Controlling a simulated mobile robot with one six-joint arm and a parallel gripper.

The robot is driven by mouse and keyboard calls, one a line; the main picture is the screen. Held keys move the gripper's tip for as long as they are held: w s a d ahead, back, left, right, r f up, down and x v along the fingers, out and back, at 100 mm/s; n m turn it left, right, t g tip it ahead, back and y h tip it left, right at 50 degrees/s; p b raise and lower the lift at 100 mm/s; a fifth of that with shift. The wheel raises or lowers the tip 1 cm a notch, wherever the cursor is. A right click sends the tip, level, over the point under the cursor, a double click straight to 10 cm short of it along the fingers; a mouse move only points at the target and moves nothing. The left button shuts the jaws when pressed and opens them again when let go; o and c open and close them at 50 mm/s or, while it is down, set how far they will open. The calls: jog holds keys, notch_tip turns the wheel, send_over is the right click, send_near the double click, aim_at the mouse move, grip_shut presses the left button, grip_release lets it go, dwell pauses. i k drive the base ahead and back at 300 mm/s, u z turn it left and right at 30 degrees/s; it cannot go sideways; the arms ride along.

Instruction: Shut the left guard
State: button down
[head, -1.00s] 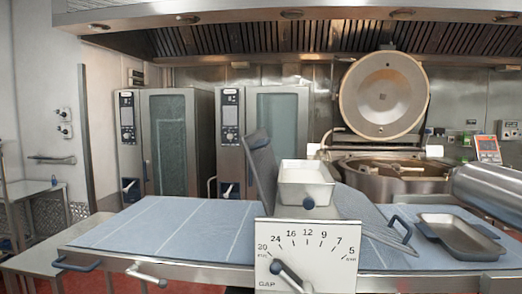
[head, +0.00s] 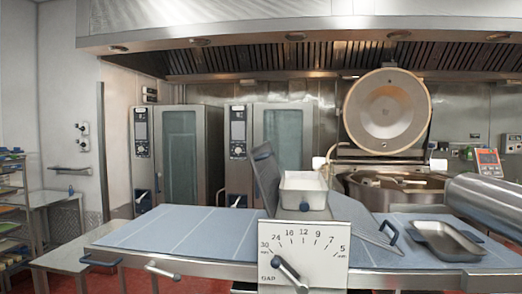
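The sheeter stands in front of me with a blue belt table (head: 185,232) on the left and a white gap dial plate (head: 328,243) at its front. The left guard (head: 266,178) is a dark panel left of the white hopper box. It stands raised and tilted, its upper end leaning to the left. The right guard (head: 372,238) slopes down low over the right belt, with a blue handle (head: 389,231) at its outer end. My gripper is not in view.
A white hopper box (head: 303,188) sits at the sheeter's centre. A grey tray (head: 446,240) lies on the right belt. Levers (head: 163,271) stick out at the front left. Behind stand two ovens (head: 180,155) and a kettle with its lid (head: 387,110) raised. A rack (head: 14,210) is at far left.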

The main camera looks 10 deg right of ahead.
aim_at(270, 172)
jog(key=z, duration=0.55)
jog(key=k, duration=0.2)
jog(key=u, duration=2.15)
jog(key=i, duration=1.1)
jog(key=z, duration=0.55)
